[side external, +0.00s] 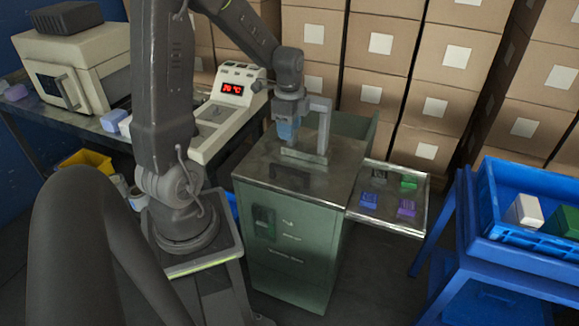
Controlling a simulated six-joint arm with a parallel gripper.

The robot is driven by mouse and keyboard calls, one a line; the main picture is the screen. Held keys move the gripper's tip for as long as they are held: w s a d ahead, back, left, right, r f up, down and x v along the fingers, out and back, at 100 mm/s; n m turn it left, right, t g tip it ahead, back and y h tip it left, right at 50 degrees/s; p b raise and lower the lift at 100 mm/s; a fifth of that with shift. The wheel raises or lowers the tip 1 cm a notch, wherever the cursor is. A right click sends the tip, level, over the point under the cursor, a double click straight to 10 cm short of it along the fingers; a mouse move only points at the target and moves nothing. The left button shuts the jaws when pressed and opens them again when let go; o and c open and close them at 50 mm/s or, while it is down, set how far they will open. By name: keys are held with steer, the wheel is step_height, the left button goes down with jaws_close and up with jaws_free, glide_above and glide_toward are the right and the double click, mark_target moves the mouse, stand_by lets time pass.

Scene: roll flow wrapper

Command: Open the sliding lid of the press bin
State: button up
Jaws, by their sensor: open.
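The press bin appears to be the green cabinet (285,225) in the middle, with a worn metal top (325,185). I cannot make out which part of the top is the sliding lid, or whether it is open. A light grey bracket (323,128) stands upright on the top, with a pale strip (304,157) at its foot. My gripper (287,136) points down over the rear left of the top, just left of the bracket. It is open, and its bluish fingers hide what is behind them. I cannot tell whether it touches the bracket or strip.
A side shelf (417,220) on the cabinet's right holds several small coloured blocks. A blue crate (520,241) stands at far right. A machine with a red display (232,88) stands at left. Stacked cartons (380,70) close off the back. The front of the metal top is clear.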

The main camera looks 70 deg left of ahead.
mark_target(289, 168)
step_height(289, 168, down, 14)
steer(key=shift+r, duration=0.2)
steer(key=shift+c, duration=0.4)
jaws_close()
stand_by(0.4)
